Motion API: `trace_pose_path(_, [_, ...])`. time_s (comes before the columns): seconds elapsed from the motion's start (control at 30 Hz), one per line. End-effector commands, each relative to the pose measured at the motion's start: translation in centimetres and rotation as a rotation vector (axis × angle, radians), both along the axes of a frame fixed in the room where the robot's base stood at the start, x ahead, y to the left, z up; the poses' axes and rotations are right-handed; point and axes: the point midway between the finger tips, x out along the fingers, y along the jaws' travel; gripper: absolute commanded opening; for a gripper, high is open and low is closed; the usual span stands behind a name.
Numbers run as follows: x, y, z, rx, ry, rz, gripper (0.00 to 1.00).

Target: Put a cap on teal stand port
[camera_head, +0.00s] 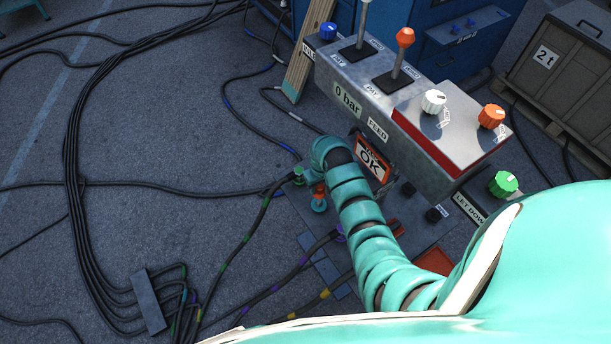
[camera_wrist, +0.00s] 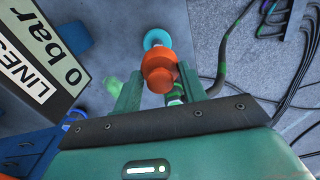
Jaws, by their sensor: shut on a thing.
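An orange cap (camera_wrist: 160,72) sits between the two fingers of my gripper (camera_wrist: 162,76), which is shut on it. A round teal piece (camera_wrist: 154,38), which looks like the teal stand port, shows right beyond the cap. In the head view the orange cap (camera_head: 319,189) appears just above the teal port (camera_head: 318,206), in line with it. I cannot tell whether they touch. My teal segmented arm reaches over from the lower right, and its bent end hides the fingers in the head view.
A green fitting (camera_head: 299,175) with a cable stands just left of the cap. The grey control box (camera_head: 350,85) with levers and knobs overhangs close by on the right. An OK tag (camera_head: 371,160) hangs beneath it. Cables (camera_head: 75,150) cross the floor at left.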

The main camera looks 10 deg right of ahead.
Motion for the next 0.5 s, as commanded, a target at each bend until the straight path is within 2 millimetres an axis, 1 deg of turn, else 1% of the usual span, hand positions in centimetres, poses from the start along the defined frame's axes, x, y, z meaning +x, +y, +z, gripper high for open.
trace_pose_path(0.07, [0.4, -0.5, 0.1, 0.002, -0.003, 0.039, 0.10])
trace_pose_path(0.27, [0.5, -0.5, -0.1, 0.002, -0.002, 0.088, 0.10])
trace_pose_path(0.37, [0.5, -0.5, -0.6, 0.002, -0.001, 0.089, 0.10])
trace_pose_path(0.5, [0.4, -0.5, -1.6, 0.003, 0.002, 0.088, 0.10])
